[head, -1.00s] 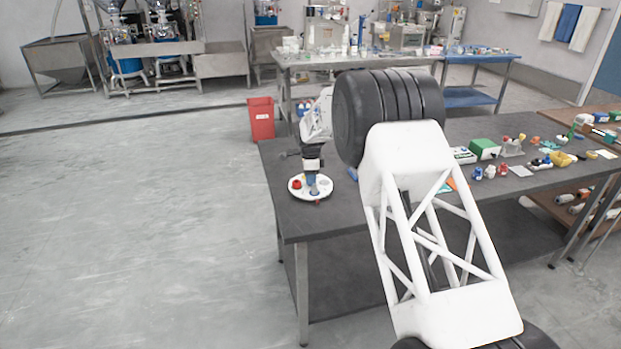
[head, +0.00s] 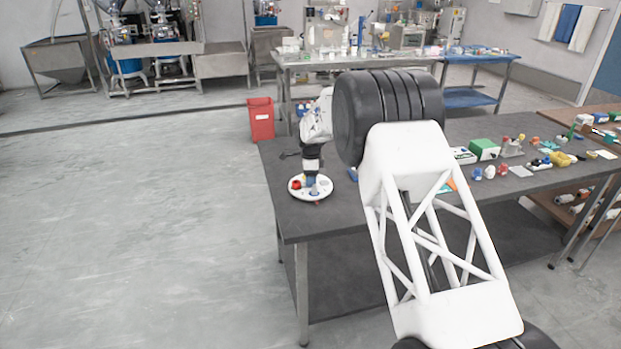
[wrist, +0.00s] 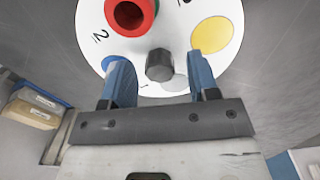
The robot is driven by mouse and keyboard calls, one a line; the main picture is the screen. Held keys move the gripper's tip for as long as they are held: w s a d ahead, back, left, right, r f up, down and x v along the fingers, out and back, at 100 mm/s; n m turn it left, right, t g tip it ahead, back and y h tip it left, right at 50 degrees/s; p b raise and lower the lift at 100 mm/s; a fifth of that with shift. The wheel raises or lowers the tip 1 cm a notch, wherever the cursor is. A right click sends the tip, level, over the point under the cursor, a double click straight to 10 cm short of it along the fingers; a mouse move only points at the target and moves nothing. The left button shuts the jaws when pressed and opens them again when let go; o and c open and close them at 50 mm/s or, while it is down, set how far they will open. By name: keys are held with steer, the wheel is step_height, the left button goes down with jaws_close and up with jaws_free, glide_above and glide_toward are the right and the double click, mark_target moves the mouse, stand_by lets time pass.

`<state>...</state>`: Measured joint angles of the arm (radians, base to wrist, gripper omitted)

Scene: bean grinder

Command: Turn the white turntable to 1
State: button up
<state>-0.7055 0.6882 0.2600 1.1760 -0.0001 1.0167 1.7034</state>
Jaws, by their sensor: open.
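The white turntable (head: 326,188) lies on the dark table near its left end. In the wrist view the turntable (wrist: 88,14) fills the top middle, with a red ring-shaped piece (wrist: 112,18), a yellow disc (wrist: 213,34) and a grey knob (wrist: 159,64). A "2" shows beside the red piece and a small "1" shows near the rim below the knob. My gripper (wrist: 158,75) is open, its two blue fingers over the turntable on either side of the knob. I cannot tell whether the fingers touch it. In the head view my gripper (head: 311,180) is down at the turntable.
The dark table (head: 265,160) has bare surface around the turntable. Several small coloured parts and a green box (head: 484,149) lie further right on it. A red bin (head: 261,119) stands on the floor behind.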

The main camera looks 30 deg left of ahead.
steer(key=shift+r, duration=3.9)
steer(key=shift+d, duration=0.1)
